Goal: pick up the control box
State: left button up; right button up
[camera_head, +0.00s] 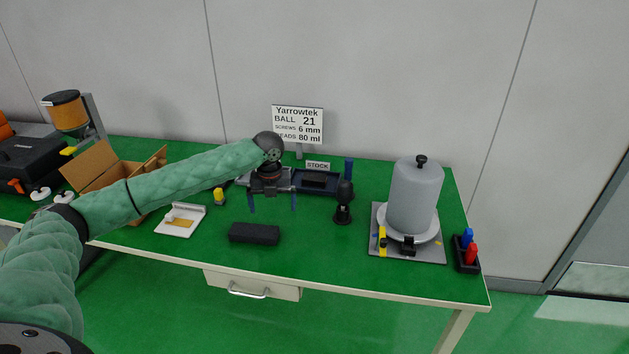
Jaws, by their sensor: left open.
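My left gripper (272,205) is open and empty, its two dark blue fingers pointing down, at the middle of the green table. It is in front of the left part of a dark blue tray (331,189) at the STOCK sign and hides some of it. A dark, flat box (315,179) lies in the tray, to the right of the gripper. A black, textured oblong block (254,234) lies on the table nearer the front edge, below the gripper in the picture and apart from it. I cannot tell for certain which one is the control box. My right gripper is out of view.
A black upright device (343,205) stands right of the gripper. A grey cylinder (416,195) on a plate and a red-and-blue bottle holder (467,254) stand further right. A white tray (180,219), yellow-topped item (219,197) and cardboard box (98,164) are left. The front centre-right is clear.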

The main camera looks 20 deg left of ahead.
aim_at(309, 178)
jog(key=i, duration=1)
